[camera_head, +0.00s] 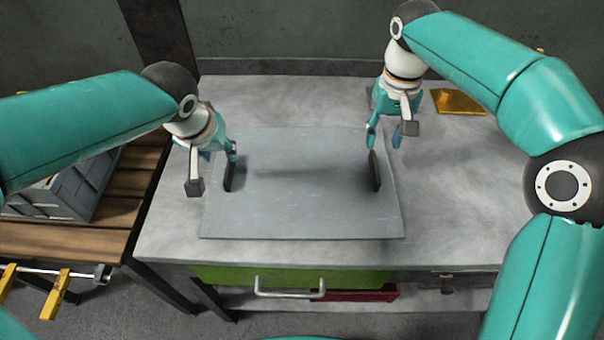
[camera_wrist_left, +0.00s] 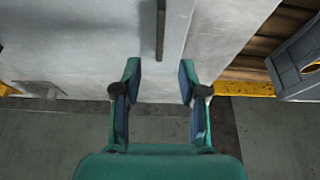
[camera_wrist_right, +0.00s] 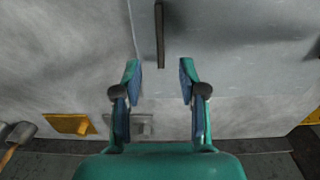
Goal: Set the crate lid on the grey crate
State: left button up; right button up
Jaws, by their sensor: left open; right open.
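The crate lid (camera_head: 300,205) is a flat grey panel lying on the grey metal table, with a dark upright handle near each end. The grey crate (camera_head: 75,190) stands at the left on a wooden-topped bench, partly hidden by my left arm. My left gripper (camera_head: 220,152) is open and empty beside the left handle (camera_head: 228,175); in the left wrist view that handle (camera_wrist_left: 160,30) lies ahead of the fingertips, in line with the gap. My right gripper (camera_head: 384,145) is open and empty by the right handle (camera_head: 375,172), which likewise lies ahead of the fingertips in the right wrist view (camera_wrist_right: 159,35).
The metal table (camera_head: 450,205) is clear right of the lid. A yellow block on a plate (camera_head: 457,102) sits at the back right. A green drawer (camera_head: 225,276) with a pale handle is under the table front. A wall stands behind.

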aim_at(228, 165)
pick_arm(q)
jog(key=x, duration=0.9)
jog(key=shift+w+f, duration=0.1)
jog(key=shift+f, duration=0.1)
pick_arm(e)
notch_tip(228, 165, down, 10)
jog(key=shift+r, duration=0.25)
pick_arm(q)
grip_shut()
pick_arm(e)
grip_shut()
